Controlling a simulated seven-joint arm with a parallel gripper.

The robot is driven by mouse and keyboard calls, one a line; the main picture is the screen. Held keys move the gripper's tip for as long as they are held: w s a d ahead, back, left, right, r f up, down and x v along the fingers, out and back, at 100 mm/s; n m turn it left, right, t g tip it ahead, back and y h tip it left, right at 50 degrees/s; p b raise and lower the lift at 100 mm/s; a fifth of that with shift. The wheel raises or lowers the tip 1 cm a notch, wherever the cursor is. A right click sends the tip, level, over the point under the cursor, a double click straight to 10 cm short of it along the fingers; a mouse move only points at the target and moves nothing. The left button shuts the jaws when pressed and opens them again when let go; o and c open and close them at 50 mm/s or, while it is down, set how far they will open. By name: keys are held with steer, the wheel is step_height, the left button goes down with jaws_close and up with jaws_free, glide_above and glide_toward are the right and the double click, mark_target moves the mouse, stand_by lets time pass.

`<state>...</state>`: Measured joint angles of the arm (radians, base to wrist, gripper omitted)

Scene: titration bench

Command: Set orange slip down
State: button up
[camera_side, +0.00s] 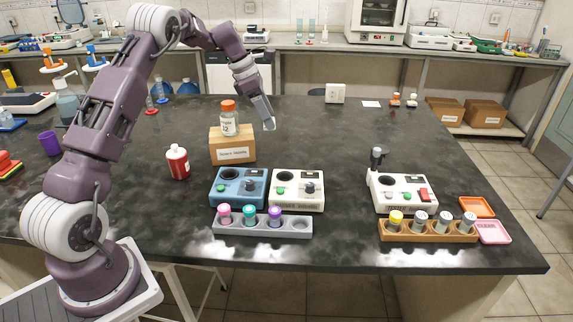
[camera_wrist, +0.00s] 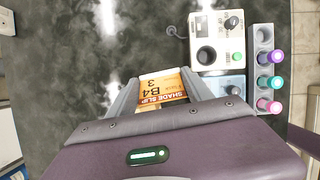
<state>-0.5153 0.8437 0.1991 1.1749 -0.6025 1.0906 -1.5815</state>
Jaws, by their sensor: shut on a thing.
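An orange slip (camera_wrist: 164,88) printed "SHADE SLIP B4 3" is between the fingers of my gripper (camera_wrist: 150,80) in the wrist view. My gripper is shut on it. In the side view my gripper (camera_side: 268,123) hangs above the dark bench, right of the cardboard box. The slip's printed face is not readable there. An orange tray (camera_side: 477,207) and a pink tray (camera_side: 493,232) lie at the bench's right front, well away from my gripper.
A jar (camera_side: 229,122) stands on the cardboard box (camera_side: 232,148). Blue (camera_side: 228,199) and white (camera_side: 285,204) devices sit behind a grey vial rack (camera_side: 225,230). Another white device (camera_side: 393,207) stands behind a wooden rack (camera_side: 410,236). The bench middle (camera_side: 335,150) is clear.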

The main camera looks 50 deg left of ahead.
mark_target(289, 163)
steer(key=w+d+n+y, duration=0.1)
steer(key=w+d+n, duration=0.15)
steer(key=w, duration=0.25)
steer(key=f, duration=1.4)
steer(key=shift+s+a+f, duration=0.15)
steer(key=shift+a+f, duration=0.1)
steer(key=shift+f, duration=0.05)
steer(key=o, duration=1.5)
steer(key=shift+f, duration=0.1)
